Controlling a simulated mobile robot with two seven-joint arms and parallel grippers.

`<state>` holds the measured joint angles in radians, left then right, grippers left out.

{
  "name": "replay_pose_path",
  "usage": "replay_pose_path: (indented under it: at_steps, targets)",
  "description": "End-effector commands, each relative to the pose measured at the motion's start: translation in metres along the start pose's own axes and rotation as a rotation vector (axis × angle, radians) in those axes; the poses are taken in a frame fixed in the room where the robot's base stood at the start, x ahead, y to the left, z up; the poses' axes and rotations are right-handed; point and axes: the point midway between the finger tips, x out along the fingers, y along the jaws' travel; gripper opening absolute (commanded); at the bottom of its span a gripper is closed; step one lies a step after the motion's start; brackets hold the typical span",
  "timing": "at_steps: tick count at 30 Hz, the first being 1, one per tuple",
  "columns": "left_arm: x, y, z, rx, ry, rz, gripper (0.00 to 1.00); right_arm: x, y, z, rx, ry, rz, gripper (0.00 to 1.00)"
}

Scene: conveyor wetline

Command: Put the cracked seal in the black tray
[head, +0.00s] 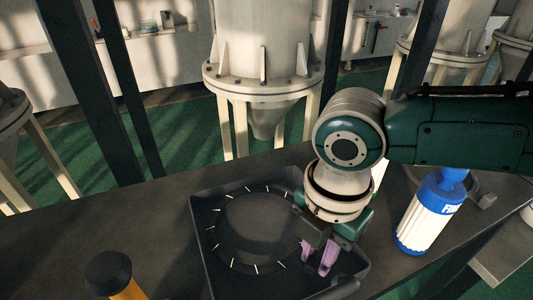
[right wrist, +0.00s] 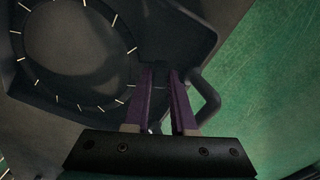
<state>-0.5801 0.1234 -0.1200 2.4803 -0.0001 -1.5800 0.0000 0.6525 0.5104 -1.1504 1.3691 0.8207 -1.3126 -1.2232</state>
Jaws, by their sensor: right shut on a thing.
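The black tray (head: 204,258) sits on the dark bench, and part of it shows in the right wrist view (right wrist: 178,32). The cracked seal (head: 228,261), a dark ring with pale marks along it, is within the tray's outline; it also shows in the right wrist view (right wrist: 103,107). Whether it touches the floor is hard to tell. My right gripper (head: 317,257) points down over the tray's right part. Its purple fingers (right wrist: 161,80) are shut on a dark part beside the ring, apparently the seal's; the contact is too dark to see clearly. My left gripper is out of view.
A blue and white cartridge (head: 424,222) stands on the bench right of my right gripper. A black-capped orange thing (head: 110,268) is at the lower left. Pale hoppers (head: 262,50) and dark posts (head: 75,60) stand behind.

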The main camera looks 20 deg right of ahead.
Motion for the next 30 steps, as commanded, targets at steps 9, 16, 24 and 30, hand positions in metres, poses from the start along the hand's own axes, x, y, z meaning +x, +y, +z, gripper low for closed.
replay_pose_path:
  at_steps: [9,16,24,30]
  targets:
    - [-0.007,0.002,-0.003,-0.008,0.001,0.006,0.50,-0.002,-0.005,0.000,0.001,-0.001,-0.011,0.00]
    - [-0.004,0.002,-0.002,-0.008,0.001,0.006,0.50,0.002,-0.005,0.000,0.001,-0.001,-0.011,0.00]
    - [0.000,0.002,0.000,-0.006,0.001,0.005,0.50,0.008,-0.005,0.000,0.001,-0.001,-0.011,0.00]
    - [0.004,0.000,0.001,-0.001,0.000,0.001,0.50,0.012,-0.005,0.000,0.001,-0.001,-0.011,0.00]
